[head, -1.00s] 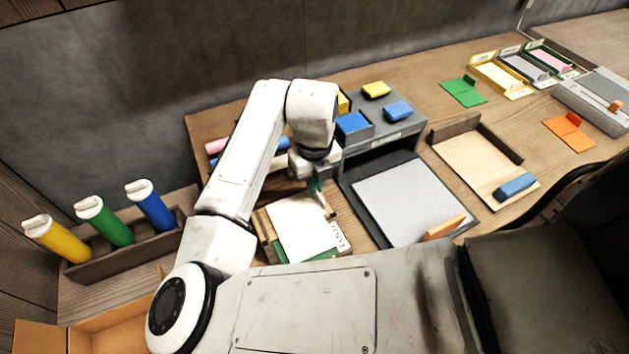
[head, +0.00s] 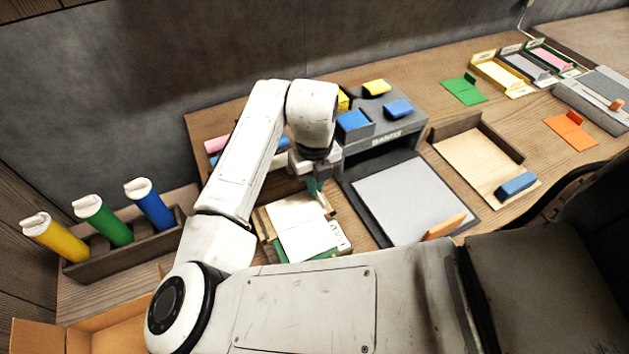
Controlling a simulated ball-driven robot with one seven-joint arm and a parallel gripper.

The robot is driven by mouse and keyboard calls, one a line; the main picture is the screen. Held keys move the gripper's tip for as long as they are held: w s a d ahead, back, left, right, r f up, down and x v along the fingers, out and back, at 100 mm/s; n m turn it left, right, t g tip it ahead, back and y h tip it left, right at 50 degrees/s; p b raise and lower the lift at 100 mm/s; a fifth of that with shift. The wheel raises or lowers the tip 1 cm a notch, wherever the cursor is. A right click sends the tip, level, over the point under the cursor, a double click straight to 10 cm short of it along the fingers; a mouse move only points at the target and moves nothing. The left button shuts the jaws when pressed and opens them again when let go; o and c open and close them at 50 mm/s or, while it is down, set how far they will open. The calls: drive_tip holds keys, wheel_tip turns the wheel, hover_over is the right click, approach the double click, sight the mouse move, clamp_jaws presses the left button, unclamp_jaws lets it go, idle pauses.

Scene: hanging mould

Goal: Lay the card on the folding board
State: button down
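My gripper (head: 317,190) points down over the far right part of a low wooden tray with white cards (head: 305,232) in it. Its fingertips are small and partly hidden by the wrist, so I cannot tell whether they are apart or pinching a card. A green sheet (head: 322,254) shows under the white cards' near edge. A pale wooden board with a dark raised back edge (head: 470,160), which looks like the folding board, lies to the right. A blue block-like tool (head: 516,184) rests on its near right corner.
A grey mat (head: 405,198) with an orange-handled tool (head: 445,226) lies between tray and wooden board. A grey stand (head: 385,140) with blue and yellow pieces rises behind the mat. Green (head: 463,92) and orange (head: 570,134) folded cards lie at right. Colored tubes (head: 103,222) stand at left.

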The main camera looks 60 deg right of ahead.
drive_tip(key=shift+f, duration=0.35)
idle(0.3)
drive_tip(key=c, duration=1.2)
unclamp_jaws()
drive_tip(key=shift+c, duration=0.2)
drive_tip(key=shift+r, duration=0.15)
wheel_tip(320, 180, up, 11)
drive_tip(key=shift+f+b, duration=0.2)
drive_tip(key=shift+b, duration=0.25)
